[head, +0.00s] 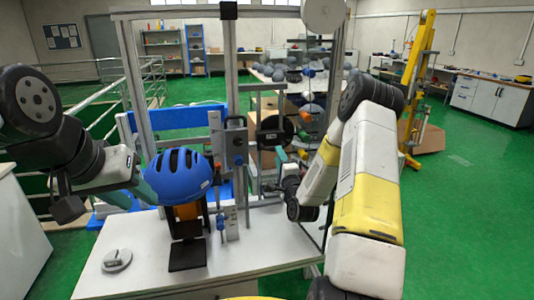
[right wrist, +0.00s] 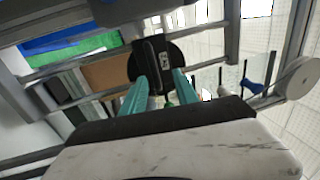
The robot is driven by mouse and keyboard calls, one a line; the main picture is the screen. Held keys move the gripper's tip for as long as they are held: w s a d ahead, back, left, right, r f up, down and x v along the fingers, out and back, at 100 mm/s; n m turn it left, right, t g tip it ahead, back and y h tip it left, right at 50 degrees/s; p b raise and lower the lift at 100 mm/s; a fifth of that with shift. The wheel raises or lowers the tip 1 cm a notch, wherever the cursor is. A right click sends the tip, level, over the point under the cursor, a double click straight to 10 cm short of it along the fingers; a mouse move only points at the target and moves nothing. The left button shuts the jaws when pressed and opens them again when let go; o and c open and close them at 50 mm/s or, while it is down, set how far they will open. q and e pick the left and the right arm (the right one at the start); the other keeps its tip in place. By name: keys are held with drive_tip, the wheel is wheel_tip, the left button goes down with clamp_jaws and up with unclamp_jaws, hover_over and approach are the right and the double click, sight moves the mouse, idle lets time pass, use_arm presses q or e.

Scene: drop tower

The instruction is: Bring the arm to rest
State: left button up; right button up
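My left gripper (head: 141,191) comes in from the left with teal fingers at the left side of a blue helmet (head: 178,176). The helmet partly covers the fingertips, so I cannot tell whether they touch it. The helmet sits over an orange form (head: 187,211) on a black stand at the drop tower (head: 232,110). My right gripper (head: 281,156) is at the tower's right side. In the right wrist view its teal fingers (right wrist: 159,77) are apart, with a black rounded part (right wrist: 153,60) of the tower at and just beyond the fingertips. I see no clear contact.
A white table (head: 140,262) carries the tower, with a small grey disc (head: 117,260) at its front left. A yellow lift (head: 417,75) stands farther right on open green floor.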

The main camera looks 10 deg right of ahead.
drive_tip(key=s+a+r+n+g, duration=0.2)
drive_tip(key=s+r+n+g, duration=0.1)
drive_tip(key=r+n, duration=0.25)
drive_tip(key=s+a+r+n+g, duration=0.3)
drive_tip(key=s+r+n+g, duration=0.1)
drive_tip(key=r+n, duration=0.15)
drive_tip(key=s+a+r+n+g, duration=0.1)
drive_tip(key=s+n+g, duration=0.1)
drive_tip(key=s, duration=0.8)
drive_tip(key=s+a+r+n+g+y, duration=0.1)
drive_tip(key=s+r+n+g, duration=0.1)
drive_tip(key=s, duration=0.8)
drive_tip(key=s+a+r+n+g, duration=0.1)
drive_tip(key=s+n+g, duration=0.2)
drive_tip(key=s, duration=0.7)
drive_tip(key=shift+s+r, duration=0.2)
